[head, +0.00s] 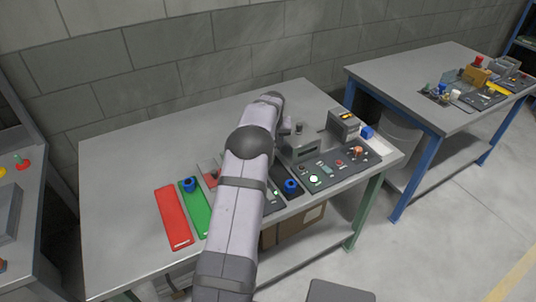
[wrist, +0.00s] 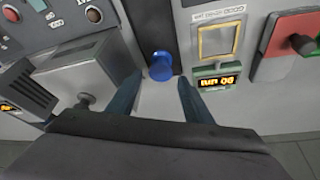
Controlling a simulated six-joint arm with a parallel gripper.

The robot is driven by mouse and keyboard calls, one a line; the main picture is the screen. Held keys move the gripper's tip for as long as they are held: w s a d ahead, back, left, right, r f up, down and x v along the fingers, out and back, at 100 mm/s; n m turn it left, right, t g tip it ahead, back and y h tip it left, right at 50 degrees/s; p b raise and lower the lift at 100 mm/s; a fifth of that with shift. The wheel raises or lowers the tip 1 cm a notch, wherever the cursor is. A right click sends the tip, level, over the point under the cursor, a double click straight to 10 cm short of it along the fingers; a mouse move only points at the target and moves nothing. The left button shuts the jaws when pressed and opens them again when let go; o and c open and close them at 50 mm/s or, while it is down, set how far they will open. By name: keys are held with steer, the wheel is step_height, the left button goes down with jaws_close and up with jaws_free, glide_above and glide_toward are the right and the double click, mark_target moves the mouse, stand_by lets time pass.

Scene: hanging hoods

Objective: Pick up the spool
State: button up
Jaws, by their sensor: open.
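A blue spool (wrist: 160,66) stands on a dark strip in the wrist view, just beyond and between my fingertips. In the head view a blue spool (head: 291,186) sits on a dark mat right of my arm; it appears to be the same one. A second blue spool-like piece (head: 189,184) stands on the green mat (head: 195,217). My gripper (wrist: 159,79) is open, with one finger on each side of the line to the spool and nothing held.
A grey machine (head: 299,145) with a knob (wrist: 86,100) and a button panel (head: 331,169) stand close beside the spool. A display box (wrist: 217,80) is on the other side. A red mat (head: 173,217) lies at left. The table's left part is clear.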

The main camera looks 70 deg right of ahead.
steer(key=shift+p+x, duration=0.9)
steer(key=shift+x, duration=1.4)
steer(key=shift+a+f, duration=0.1)
steer(key=shift+a, duration=0.1)
steer(key=c, duration=0.9)
